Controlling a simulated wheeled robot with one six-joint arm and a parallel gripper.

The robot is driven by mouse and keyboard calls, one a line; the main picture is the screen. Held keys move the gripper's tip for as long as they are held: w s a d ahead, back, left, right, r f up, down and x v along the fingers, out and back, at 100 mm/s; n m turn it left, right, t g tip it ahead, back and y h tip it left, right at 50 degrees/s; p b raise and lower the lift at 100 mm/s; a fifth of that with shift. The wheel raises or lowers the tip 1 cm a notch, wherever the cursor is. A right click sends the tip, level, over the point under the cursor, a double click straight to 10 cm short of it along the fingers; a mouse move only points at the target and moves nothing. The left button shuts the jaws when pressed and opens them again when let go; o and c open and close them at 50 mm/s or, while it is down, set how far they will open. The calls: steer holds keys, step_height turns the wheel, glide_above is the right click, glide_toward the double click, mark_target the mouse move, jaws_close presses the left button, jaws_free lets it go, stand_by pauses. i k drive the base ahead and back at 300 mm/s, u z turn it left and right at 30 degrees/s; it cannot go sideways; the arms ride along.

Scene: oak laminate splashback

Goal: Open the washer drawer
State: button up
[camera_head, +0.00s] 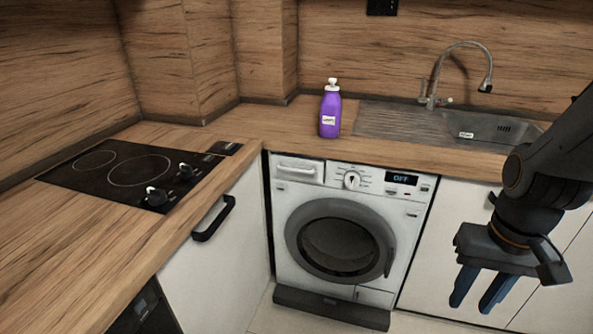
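The white washing machine (287,212) stands under the worktop in the corner, with a round dark door. Its washer drawer (297,168) is at the top left of the front panel, left of the dial. The drawer front looks flush with the panel, so it appears closed. My gripper (473,305) hangs at the right, in front of the white cabinets and well to the right of the drawer. It points downward, its two blue fingers are apart, and nothing shows between them.
A purple bottle (330,115) stands on the worktop above the washer. A sink with a tap (433,90) is at the right. A black hob (130,175) lies on the left worktop. A cabinet with a black handle (213,219) borders the washer's left. Floor shows in front.

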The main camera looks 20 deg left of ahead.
mark_target(302, 160)
steer(key=z, duration=1.65)
steer(key=k, duration=0.85)
steer(key=u, duration=1.65)
steer(key=i, duration=0.5)
steer(key=u, duration=0.05)
